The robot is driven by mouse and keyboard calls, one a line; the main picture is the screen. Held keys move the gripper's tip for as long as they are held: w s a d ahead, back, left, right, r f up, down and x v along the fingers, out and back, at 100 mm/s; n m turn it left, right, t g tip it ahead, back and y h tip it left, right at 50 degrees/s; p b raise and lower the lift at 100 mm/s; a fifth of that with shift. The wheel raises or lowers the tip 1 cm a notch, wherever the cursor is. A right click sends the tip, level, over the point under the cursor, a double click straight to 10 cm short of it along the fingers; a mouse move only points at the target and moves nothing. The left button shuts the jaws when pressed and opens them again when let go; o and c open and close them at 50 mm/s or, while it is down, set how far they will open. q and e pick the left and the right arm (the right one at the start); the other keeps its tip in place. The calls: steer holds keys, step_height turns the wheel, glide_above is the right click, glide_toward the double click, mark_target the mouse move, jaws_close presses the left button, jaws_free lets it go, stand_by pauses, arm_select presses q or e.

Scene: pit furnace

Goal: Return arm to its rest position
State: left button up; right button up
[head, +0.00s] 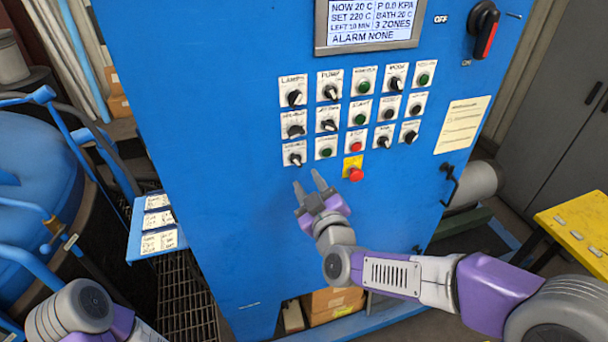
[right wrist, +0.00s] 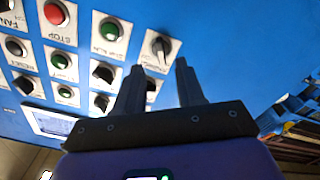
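My right arm (head: 390,275) comes in from the right and reaches to the front of the blue control cabinet (head: 230,210). My right gripper (head: 309,186) is open and empty, below the lower rows of switches and left of the red button on a yellow plate (head: 354,172). In the right wrist view the two fingers (right wrist: 160,68) stand apart, with a black knob (right wrist: 161,46) showing between and beyond them; contact cannot be made out. Part of my left arm (head: 75,315) shows at the lower left; its gripper is out of view.
The cabinet carries a display (head: 368,25) reading "ALARM NONE", several knobs and buttons, and a black and red main switch (head: 485,30). A blue side shelf with labels (head: 155,247) is at left, a yellow table (head: 578,225) at right. Cardboard boxes (head: 332,303) sit low.

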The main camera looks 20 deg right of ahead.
steer(key=shift+s, duration=0.45)
steer(key=s+a+f+m+g+y+b, duration=0.15)
steer(key=f+g, duration=0.35)
steer(key=f, duration=1.2)
steer(key=s+a+f+m+g, duration=0.1)
steer(key=s+f+m+g, duration=0.3)
steer(key=f, duration=1.2)
steer(key=s+a+f+m+g+y+b, duration=0.1)
steer(key=s+f+g, duration=0.3)
steer(key=s+f, duration=0.4)
steer(key=s+a+f+m+g+y, duration=0.1)
steer(key=s+a+f+m+g, duration=0.2)
steer(key=s+f, duration=0.4)
step_height(320, 180, down, 3)
steer(key=shift+s+r+g+b, duration=0.1)
steer(key=shift+s+g+b, duration=0.25)
steer(key=shift+g, duration=0.45)
